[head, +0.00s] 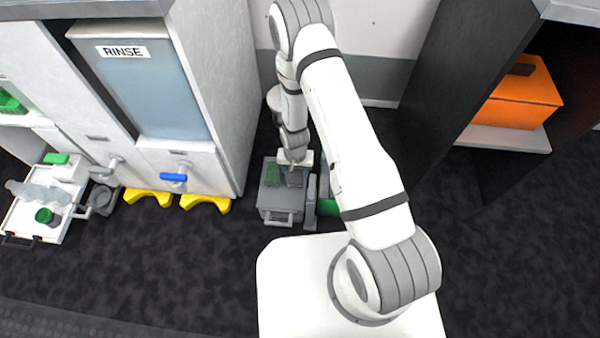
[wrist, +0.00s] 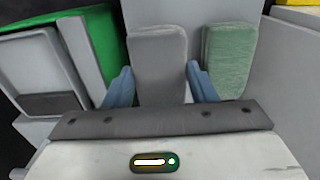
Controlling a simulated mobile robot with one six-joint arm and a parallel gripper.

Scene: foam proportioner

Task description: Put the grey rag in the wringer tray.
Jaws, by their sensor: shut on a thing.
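The grey rag (wrist: 158,62) is an upright grey slab with rounded corners, held between the two blue fingers of my gripper (wrist: 161,88). In the head view my gripper (head: 294,176) points down over the grey wringer tray (head: 278,212), a box with a front handle on the floor. The rag is mostly hidden there by the gripper. The tray wall (wrist: 287,75) shows at the right of the wrist view. The rag's lower end is hidden, so I cannot tell whether it touches the tray floor.
A green rag (wrist: 228,62) stands beside the grey rag and shows inside the tray in the head view (head: 272,174). A grey and green part (head: 327,207) stands right of the tray. The RINSE cabinet (head: 152,90) is left, with yellow feet (head: 205,203). Dark floor lies in front.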

